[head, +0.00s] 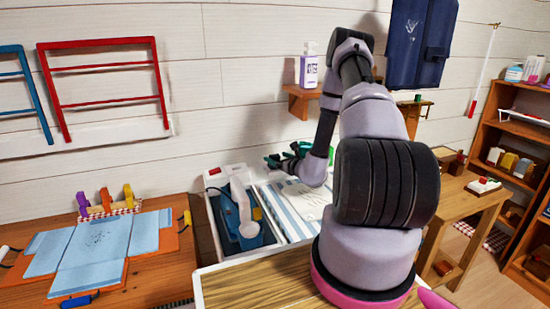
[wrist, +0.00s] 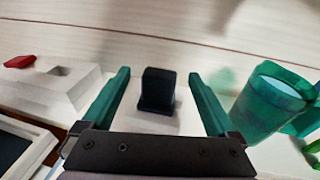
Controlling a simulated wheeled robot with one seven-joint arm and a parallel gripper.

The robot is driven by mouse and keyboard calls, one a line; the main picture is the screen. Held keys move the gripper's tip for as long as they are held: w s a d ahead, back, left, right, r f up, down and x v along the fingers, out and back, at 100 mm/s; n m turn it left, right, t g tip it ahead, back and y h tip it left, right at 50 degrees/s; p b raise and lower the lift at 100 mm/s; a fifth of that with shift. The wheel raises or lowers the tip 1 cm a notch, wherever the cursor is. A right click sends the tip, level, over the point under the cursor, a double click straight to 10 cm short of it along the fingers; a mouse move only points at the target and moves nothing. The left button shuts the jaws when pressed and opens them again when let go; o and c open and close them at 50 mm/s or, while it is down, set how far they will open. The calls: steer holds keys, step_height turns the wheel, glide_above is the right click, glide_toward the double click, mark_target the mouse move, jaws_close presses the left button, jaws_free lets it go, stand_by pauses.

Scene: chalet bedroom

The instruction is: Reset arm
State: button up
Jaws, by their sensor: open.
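My arm reaches across the head view toward the counter by the back wall. My gripper (head: 279,160) is low over the far side of that counter, and it is small and partly hidden by the wrist. In the wrist view my gripper (wrist: 158,82) shows two green fingers spread wide apart. A small black block-like thing (wrist: 157,88) on a pale base shows between the fingers, with no finger touching it. I cannot tell how far below or ahead it is.
A green cup (wrist: 265,103) stands close to the right finger. A white box-like thing with a red part (wrist: 20,61) is at left. A shelf with a pump bottle (head: 309,69) hangs above my gripper.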

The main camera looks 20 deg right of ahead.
steer(key=v, duration=0.8)
steer(key=shift+s, duration=0.2)
steer(key=s+a+r+n+g+y, duration=0.3)
steer(key=a+r+n+g+y, duration=0.3)
steer(key=a+r+n+y, duration=0.8)
steer(key=s+a+r+n+g+h, duration=0.4)
steer(key=s+a+r+n+g, duration=0.35)
steer(key=s+r, duration=0.45)
steer(key=s+d+r+n+t+h, duration=0.4)
steer(key=s+d+r+n+h, duration=0.4)
steer(key=s+r+h, duration=0.3)
steer(key=shift+s+r+t, duration=0.35)
steer(key=shift+s+r, duration=0.15)
steer(key=shift+s, duration=0.45)
